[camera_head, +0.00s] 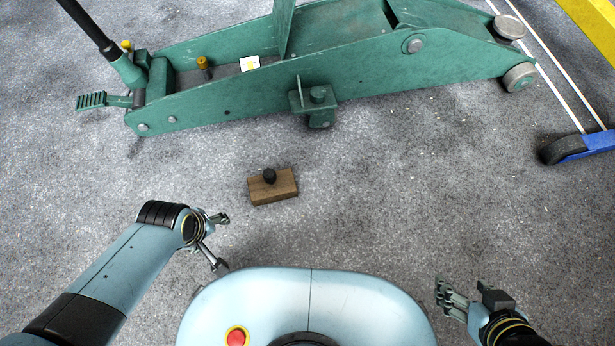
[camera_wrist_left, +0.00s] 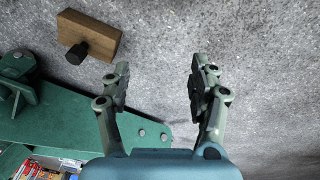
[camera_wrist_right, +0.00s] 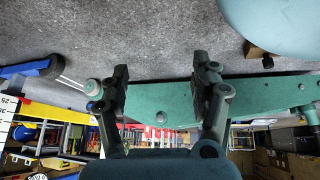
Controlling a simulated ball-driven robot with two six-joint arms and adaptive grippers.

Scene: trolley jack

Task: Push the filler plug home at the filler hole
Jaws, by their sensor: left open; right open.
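A black plug (camera_head: 269,175) stands upright on a brown wooden block (camera_head: 285,190) on the floor. Both also show in the left wrist view, the plug (camera_wrist_left: 76,53) against the block (camera_wrist_left: 95,37). The green trolley jack (camera_head: 210,110) stands behind the block, with a small bracket and round boss (camera_head: 319,95) on its near side. I cannot tell the filler hole for certain. My left gripper (camera_head: 222,242) is open and empty, left of and nearer than the block. My right gripper (camera_head: 462,290) is open and empty at the lower right, far from block and jack.
The jack's black handle (camera_head: 90,27) rises at the left. A blue and black piece (camera_head: 575,147) lies at the right. The grey floor around the block is clear.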

